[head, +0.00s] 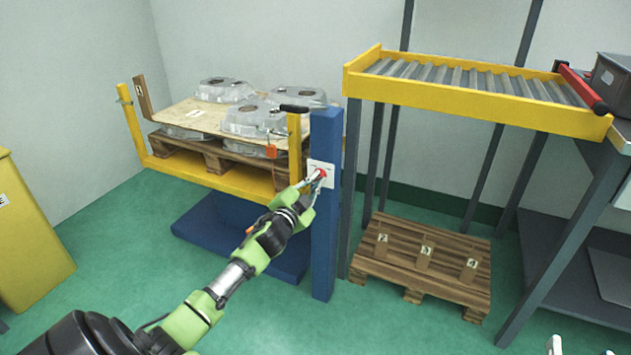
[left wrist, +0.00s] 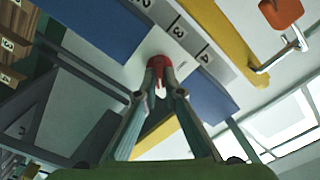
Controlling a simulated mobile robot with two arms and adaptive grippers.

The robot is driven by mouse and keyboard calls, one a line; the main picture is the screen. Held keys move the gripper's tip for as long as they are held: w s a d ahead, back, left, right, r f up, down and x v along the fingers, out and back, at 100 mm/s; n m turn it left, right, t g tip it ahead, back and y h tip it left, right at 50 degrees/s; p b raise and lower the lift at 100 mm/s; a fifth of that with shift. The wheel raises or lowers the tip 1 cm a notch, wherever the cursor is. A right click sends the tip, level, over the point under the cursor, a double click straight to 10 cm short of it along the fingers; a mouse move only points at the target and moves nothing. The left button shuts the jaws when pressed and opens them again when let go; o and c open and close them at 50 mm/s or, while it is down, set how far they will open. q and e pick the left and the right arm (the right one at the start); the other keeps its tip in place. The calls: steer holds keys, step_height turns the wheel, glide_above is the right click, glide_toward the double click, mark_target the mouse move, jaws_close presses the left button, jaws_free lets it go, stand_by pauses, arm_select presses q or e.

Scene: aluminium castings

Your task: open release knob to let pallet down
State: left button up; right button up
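The red release knob (head: 321,174) sits on a white plate (head: 329,168) on the blue post (head: 325,240). My left gripper (head: 316,183) is at the knob, its fingers closed around it; the left wrist view shows the red knob (left wrist: 160,63) between the fingertips (left wrist: 160,86). The raised pallet (head: 205,152) rests on the yellow lift frame (head: 215,180). It carries a board (head: 178,113) with several clear-looking castings (head: 245,120). Two pale tips of my right gripper (head: 581,349) show apart at the bottom right edge; the rest is cut off.
A blue lift base (head: 215,228) lies under the raised frame. A yellow roller rack (head: 470,97) stands to the right, above a wooden pallet (head: 415,290) with numbered blocks. An orange tag (head: 271,151) hangs at the lift frame. A yellow cabinet (head: 28,245) is at left.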

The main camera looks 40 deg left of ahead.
arm_select(q)
steer(key=o, duration=0.3)
steer(key=shift+o, duration=0.2)
steer(key=v, duration=1.2)
